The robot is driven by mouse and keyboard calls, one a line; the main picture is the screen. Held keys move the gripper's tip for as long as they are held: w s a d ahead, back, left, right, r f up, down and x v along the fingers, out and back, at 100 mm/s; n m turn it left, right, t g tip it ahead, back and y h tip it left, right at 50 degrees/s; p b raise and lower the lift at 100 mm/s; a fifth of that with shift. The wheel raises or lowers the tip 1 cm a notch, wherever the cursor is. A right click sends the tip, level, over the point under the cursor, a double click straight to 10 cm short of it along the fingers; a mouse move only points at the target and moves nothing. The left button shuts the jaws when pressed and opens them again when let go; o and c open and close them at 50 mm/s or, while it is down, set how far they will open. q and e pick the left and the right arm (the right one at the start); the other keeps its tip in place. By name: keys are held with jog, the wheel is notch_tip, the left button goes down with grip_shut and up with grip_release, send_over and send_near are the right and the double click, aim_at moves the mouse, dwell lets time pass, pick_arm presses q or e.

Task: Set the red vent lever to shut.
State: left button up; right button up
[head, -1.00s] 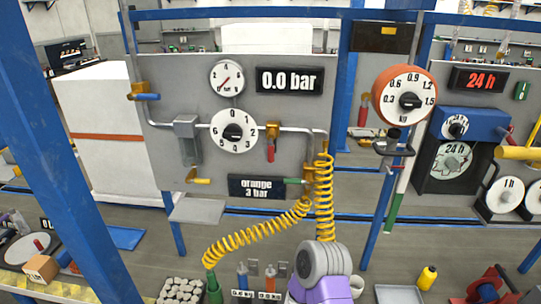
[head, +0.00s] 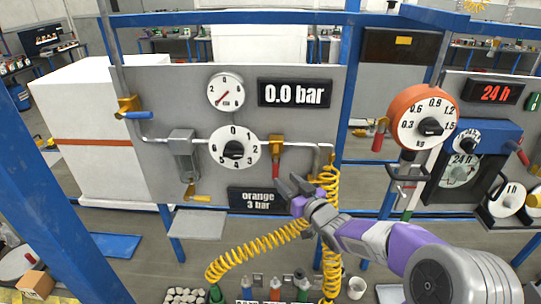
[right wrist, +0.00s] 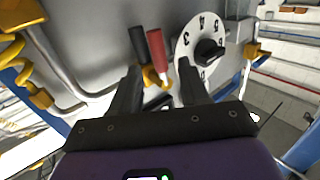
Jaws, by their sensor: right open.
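A red-handled lever (head: 276,171) hangs down from its brass valve (head: 276,147) on the pipe right of the white numbered dial (head: 234,148). My right gripper (head: 287,182) is open and empty, just below and to the right of the red handle in the head view. In the right wrist view the red handle (right wrist: 157,52) lies ahead between the two open fingers (right wrist: 158,72), with a dark shape beside it that may be its shadow. I cannot tell the exact gap. My left gripper is not in view.
A yellow coiled hose (head: 331,230) hangs close to the right gripper. A blue-handled lever (head: 139,115) and a yellow-handled lever (head: 201,198) sit on the panel's left half. The gauge display (head: 294,93) reads 0.0 bar.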

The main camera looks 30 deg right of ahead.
aim_at(277, 168)
jog(key=shift+w+r, duration=0.25)
jog(key=shift+r, duration=0.5)
jog(key=w, duration=0.6)
jog(key=shift+w+f+p, duration=0.1)
jog(key=shift+w+p, duration=0.25)
jog(key=shift+c, duration=0.2)
grip_shut()
